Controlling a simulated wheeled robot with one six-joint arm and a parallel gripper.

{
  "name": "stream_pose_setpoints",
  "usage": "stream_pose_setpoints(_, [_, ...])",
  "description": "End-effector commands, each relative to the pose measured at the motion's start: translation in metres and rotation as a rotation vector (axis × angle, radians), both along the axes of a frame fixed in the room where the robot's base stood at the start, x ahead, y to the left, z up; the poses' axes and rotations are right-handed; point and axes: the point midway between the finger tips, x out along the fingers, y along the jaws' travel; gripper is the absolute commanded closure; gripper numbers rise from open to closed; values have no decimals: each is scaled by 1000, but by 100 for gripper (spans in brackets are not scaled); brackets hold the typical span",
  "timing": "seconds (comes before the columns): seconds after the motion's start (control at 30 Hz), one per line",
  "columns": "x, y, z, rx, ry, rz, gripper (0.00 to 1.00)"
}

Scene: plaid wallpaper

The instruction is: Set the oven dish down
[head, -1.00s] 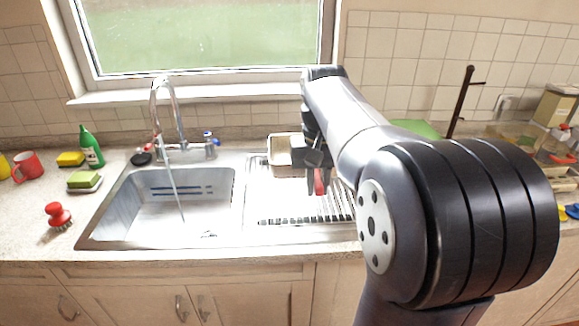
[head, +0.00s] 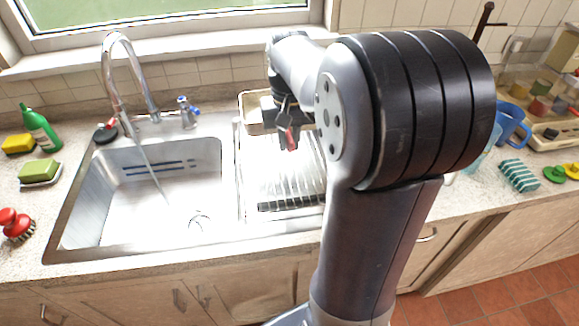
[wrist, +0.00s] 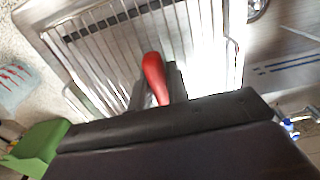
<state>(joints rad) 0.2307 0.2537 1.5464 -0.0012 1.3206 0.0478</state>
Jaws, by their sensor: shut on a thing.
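The oven dish (head: 252,114) is a pale, rectangular, rimmed thing at the back of the drainer in the head view. My gripper (head: 286,124) is at its right side and partly covers it. A red handle-like part (head: 290,139) shows at my fingers. In the wrist view the red part (wrist: 153,75) sits between the fingers of my gripper (wrist: 156,82), which is shut on it. Its join with the dish is hidden, and the dish body does not show there. I cannot tell whether the dish touches the drainer (head: 270,180), whose ribs lie below my gripper.
The sink (head: 140,205) with its tall tap (head: 110,75) is left of the drainer. A green bottle (head: 40,128), sponges and a red brush (head: 15,224) stand further left. A blue mug (head: 511,122) and striped cloth (head: 519,174) are on the right counter. Bare drainer ribs lie in front.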

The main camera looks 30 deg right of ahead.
Motion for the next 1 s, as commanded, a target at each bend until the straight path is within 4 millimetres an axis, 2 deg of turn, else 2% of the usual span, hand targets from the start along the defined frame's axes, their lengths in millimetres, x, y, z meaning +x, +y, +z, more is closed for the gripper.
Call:
stream_pose_setpoints(0.1, [0, 0, -29, 0, 1, 0, 100])
stream_pose_setpoints(0.2, [0, 0, -45, 0, 0, 0, 100])
stream_pose_setpoints(0.43, [0, 0, -64, 0, -1, 0, 100])
stream_pose_setpoints(0.63, [0, 0, -93, 0, -1, 0, 100])
stream_pose_setpoints(0.77, [0, 0, -102, -1, -3, 0, 100])
stream_pose_setpoints(1.0, [1, 0, -102, -1, -4, 0, 100])
